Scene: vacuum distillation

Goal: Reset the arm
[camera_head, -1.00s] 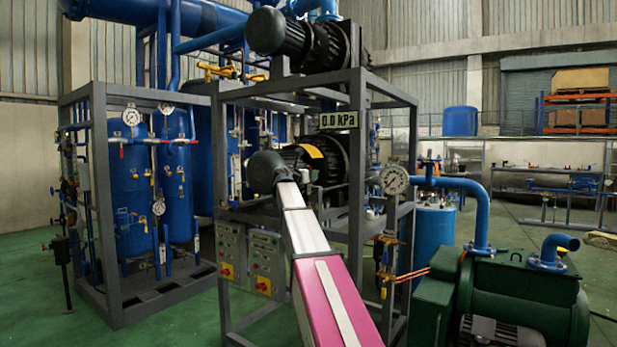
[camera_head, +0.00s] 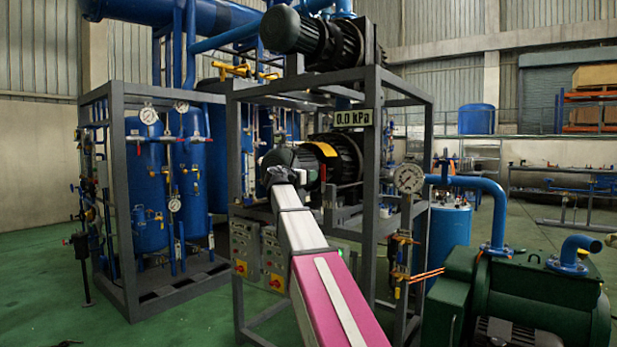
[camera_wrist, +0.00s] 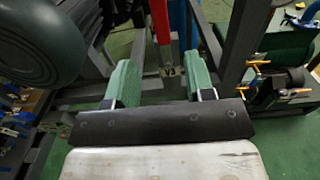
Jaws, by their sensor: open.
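My gripper (camera_wrist: 160,84) is open in the wrist view, with its two green fingers apart and nothing held between them. A red upright bar with a dark tip (camera_wrist: 162,35) shows beyond and between the fingers; I cannot tell how far off it is. In the head view my arm reaches up and away, and its dark end (camera_head: 281,177) shows in front of the middle of the grey frame (camera_head: 369,150), near the lower black motor pump (camera_head: 340,160). The fingers are not clear there.
A dark rounded motor housing (camera_wrist: 40,40) is close at the left in the wrist view. Control boxes (camera_head: 258,254) sit low on the frame. A pressure gauge (camera_head: 408,179) and a green pump (camera_head: 520,305) stand at the right. Green floor (camera_head: 45,285) is open at left.

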